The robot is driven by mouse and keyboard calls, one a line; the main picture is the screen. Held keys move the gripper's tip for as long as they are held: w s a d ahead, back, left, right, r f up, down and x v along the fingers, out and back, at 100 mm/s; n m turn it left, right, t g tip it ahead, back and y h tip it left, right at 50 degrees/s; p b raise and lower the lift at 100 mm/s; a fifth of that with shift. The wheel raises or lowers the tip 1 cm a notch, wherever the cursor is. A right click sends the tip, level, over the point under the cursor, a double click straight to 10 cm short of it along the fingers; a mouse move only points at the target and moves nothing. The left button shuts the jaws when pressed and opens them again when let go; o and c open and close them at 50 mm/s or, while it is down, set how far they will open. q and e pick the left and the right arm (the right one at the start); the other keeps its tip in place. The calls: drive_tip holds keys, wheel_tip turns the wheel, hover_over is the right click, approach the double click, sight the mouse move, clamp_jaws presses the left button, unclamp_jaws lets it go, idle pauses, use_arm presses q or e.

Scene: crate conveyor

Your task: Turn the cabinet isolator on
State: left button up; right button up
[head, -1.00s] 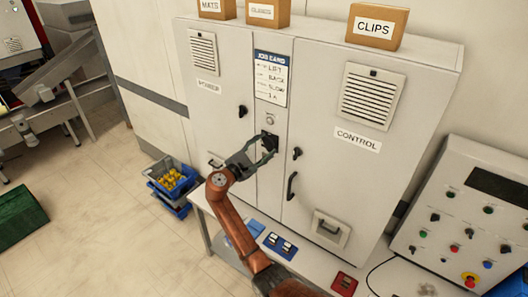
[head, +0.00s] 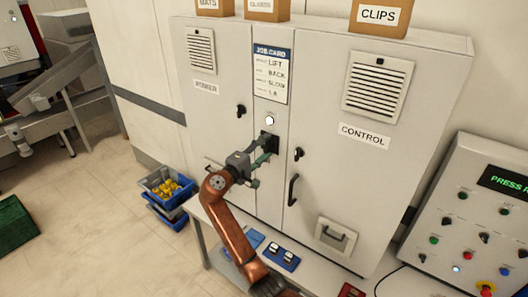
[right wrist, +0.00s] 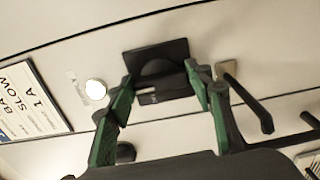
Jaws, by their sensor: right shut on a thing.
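The cabinet isolator (head: 272,141) is a black square plate with a dark rotary knob on the middle strip of the grey cabinet (head: 225,120), below the job card. In the right wrist view the isolator (right wrist: 172,50) fills the space between the fingers, and a small label shows on its lower part. My right gripper (head: 265,155) is shut on the isolator knob; in the right wrist view its green-padded fingers (right wrist: 160,80) are on either side of it. A round lamp (head: 269,120) above the isolator glows white; it also glows in the right wrist view (right wrist: 96,89). My left gripper is not in view.
A control panel (head: 470,220) at the right has a lit screen (head: 505,182) with green text starting "PRESS R". Black door handles (head: 293,189) stick out near the isolator. Blue bins (head: 165,190) stand on the floor at left. Boxes (head: 378,17) sit on the cabinet.

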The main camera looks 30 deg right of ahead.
drive_tip(key=shift+m, duration=0.3)
drive_tip(key=o, duration=1.2)
drive_tip(key=shift+c, duration=0.2)
drive_tip(key=v, duration=1.2)
drive_tip(key=shift+w, duration=0.1)
